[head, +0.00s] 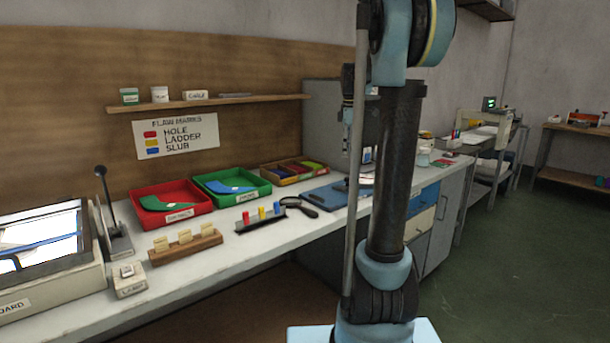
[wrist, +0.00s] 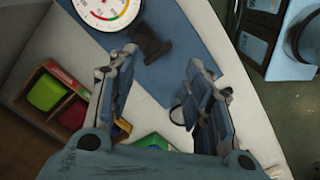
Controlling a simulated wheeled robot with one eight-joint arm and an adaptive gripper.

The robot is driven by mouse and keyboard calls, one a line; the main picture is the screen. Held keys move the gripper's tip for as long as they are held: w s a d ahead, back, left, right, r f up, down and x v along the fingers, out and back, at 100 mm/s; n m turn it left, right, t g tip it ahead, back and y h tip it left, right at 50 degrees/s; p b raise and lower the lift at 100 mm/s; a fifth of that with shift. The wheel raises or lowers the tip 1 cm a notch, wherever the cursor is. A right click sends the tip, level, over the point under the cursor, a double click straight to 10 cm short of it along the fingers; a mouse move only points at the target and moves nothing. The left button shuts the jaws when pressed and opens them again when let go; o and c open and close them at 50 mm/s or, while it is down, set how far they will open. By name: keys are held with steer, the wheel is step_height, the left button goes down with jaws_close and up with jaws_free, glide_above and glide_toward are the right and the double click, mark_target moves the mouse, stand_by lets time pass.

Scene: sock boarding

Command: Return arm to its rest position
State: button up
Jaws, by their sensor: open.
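My arm (head: 395,170) stands upright right of the middle in the head view, in front of the bench. In the wrist view my gripper (wrist: 158,62) is open, its two fingers well apart with nothing between them. It points down over the bench, above a blue mat (wrist: 195,50) and the pale bench top. A round dial gauge (wrist: 104,8) and a small black object (wrist: 151,43) lie beyond the fingertips, apart from them. A slim part of my arm hangs left of the column in the head view; the finger opening cannot be made out there.
The bench holds a red tray (head: 194,216), a green tray (head: 222,201), a divided wooden box (head: 263,181), a marker rack (head: 247,227), a magnifier (head: 302,205) and a lightbox (head: 40,272) at left. A narrow shelf (head: 240,100) is on the wall. Open floor (head: 510,270) lies right.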

steer(key=s+a+f+m, duration=0.1)
steer(key=s+f+m, duration=0.4)
steer(key=s, duration=0.6)
steer(key=s+a+f+m+t, duration=0.1)
steer(key=s+f+m, duration=0.3)
steer(key=s+f, duration=0.6)
steer(key=s+a+f+m+t, duration=0.1)
steer(key=s+f+m, duration=0.4)
steer(key=s, duration=0.9)
step_height(320, 180, down, 3)
steer(key=shift+a+m, duration=0.3)
steer(key=shift+a, duration=0.1)
steer(key=shift+w+f, duration=0.2)
steer(key=shift+w, duration=0.2)
